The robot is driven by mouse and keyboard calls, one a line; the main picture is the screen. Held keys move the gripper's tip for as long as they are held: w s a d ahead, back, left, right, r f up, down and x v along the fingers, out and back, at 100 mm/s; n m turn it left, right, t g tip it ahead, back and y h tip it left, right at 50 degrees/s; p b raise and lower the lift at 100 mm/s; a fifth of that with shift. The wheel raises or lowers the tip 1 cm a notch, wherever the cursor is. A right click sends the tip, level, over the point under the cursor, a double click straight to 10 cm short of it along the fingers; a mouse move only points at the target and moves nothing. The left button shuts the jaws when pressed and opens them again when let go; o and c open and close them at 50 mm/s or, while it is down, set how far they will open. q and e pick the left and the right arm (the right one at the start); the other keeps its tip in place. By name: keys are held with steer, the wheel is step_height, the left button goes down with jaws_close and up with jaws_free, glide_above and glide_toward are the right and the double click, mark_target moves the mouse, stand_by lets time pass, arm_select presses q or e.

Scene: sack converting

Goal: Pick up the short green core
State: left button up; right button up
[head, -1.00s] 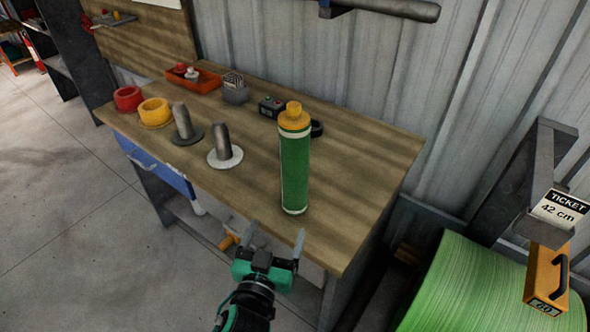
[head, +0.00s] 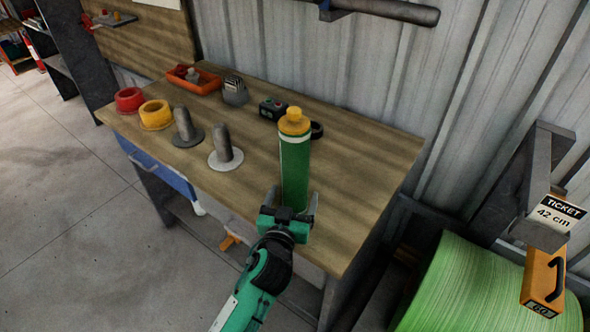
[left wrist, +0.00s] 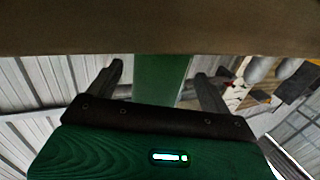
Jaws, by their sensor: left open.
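The green core (head: 295,170) stands upright on the workbench, with white bands near its ends and a yellow-orange plug on top. My left gripper (head: 292,198) is open at the lower part of the core, one finger on each side. In the left wrist view the green core (left wrist: 161,76) shows between the two open fingers (left wrist: 158,82); I cannot tell whether either touches it. The core's foot is hidden behind the gripper. My right gripper is not in view.
The workbench (head: 355,200) also holds two grey posts on round bases (head: 226,143), a yellow ring (head: 155,114), a red ring (head: 129,99), an orange tray (head: 205,84) and a small button box (head: 272,108). A large green roll (head: 480,290) stands at the right.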

arm_select(q)
steer(key=shift+w+d, duration=0.1)
steer(key=shift+w, duration=0.3)
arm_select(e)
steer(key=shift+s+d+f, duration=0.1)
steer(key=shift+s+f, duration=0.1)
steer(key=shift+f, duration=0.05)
arm_select(q)
steer(key=shift+r, duration=0.1)
steer(key=c, duration=1.4)
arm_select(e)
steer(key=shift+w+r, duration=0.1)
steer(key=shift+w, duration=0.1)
